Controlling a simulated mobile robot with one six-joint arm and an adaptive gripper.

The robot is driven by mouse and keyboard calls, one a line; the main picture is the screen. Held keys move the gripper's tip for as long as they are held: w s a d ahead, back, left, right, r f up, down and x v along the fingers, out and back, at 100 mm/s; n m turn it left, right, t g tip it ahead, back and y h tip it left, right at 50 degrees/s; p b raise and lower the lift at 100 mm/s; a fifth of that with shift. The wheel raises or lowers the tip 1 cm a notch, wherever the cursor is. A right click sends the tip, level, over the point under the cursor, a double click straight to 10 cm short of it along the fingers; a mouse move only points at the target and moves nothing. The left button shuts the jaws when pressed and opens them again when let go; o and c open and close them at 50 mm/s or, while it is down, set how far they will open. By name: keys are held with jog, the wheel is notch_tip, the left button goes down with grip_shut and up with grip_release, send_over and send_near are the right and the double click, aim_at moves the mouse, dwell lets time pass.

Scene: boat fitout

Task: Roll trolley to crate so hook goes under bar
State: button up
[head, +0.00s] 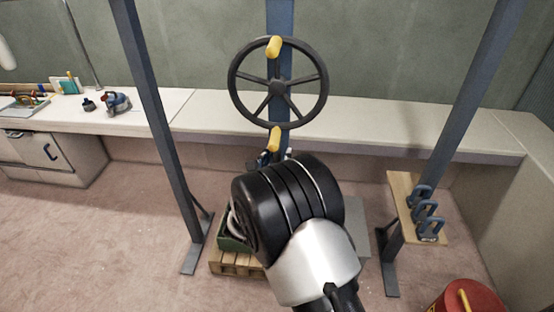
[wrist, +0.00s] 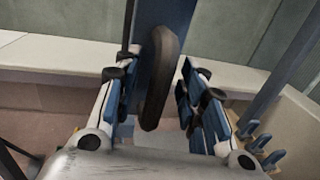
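A dark spoked handwheel (head: 320,104) with yellow knobs at its top (head: 275,46) and bottom (head: 274,138) is mounted on a blue post (head: 280,14). My gripper (head: 272,158) is at the wheel's lower edge, just below the bottom knob. In the wrist view, my gripper (wrist: 158,100) is open, its blue-padded fingers on either side of the dark wheel rim (wrist: 162,70), with gaps visible on both sides. A green crate (head: 232,240) on a wooden pallet (head: 236,264) is mostly hidden behind my arm. I cannot make out the trolley, hook or bar.
Blue frame legs (head: 160,110) and (head: 465,110) flank the wheel. A wooden board with several blue shackles (head: 428,212) hangs by the right leg. A red drum (head: 466,298) stands front right. A pale bench (head: 370,115) runs behind. The left floor is clear.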

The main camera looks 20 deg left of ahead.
jog(key=shift+c, duration=0.6)
grip_shut()
